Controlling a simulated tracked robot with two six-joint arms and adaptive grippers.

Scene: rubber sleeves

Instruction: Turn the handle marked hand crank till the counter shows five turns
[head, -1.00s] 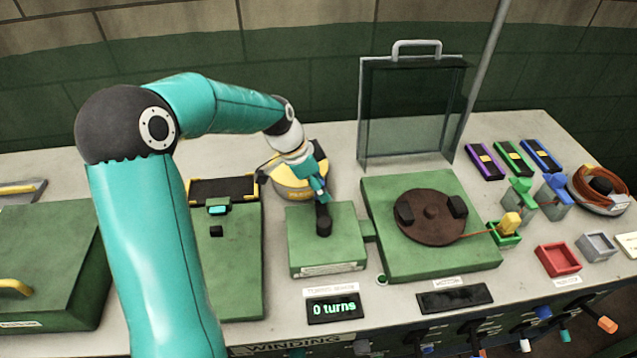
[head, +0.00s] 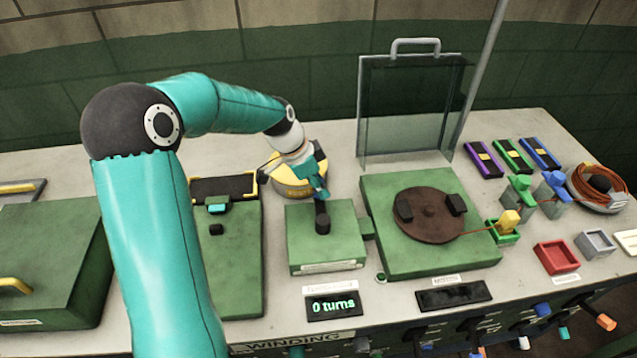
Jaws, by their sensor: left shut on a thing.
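The hand crank is a green box (head: 340,248) with a black crank (head: 322,222) standing on its top. My left gripper (head: 319,192) reaches down from behind and is shut on the crank's handle, at the back of the black post. The fingers mostly hide the handle. The counter (head: 334,306) in front of the box reads "0 turns" in green. My right gripper is not in the head view.
Right of the crank box is a larger green base with a brown disc (head: 429,214). A clear guard (head: 410,110) stands raised behind it. A yellow round thing (head: 300,178) sits behind my left gripper. Small bins (head: 556,256) and coloured blocks lie at the right.

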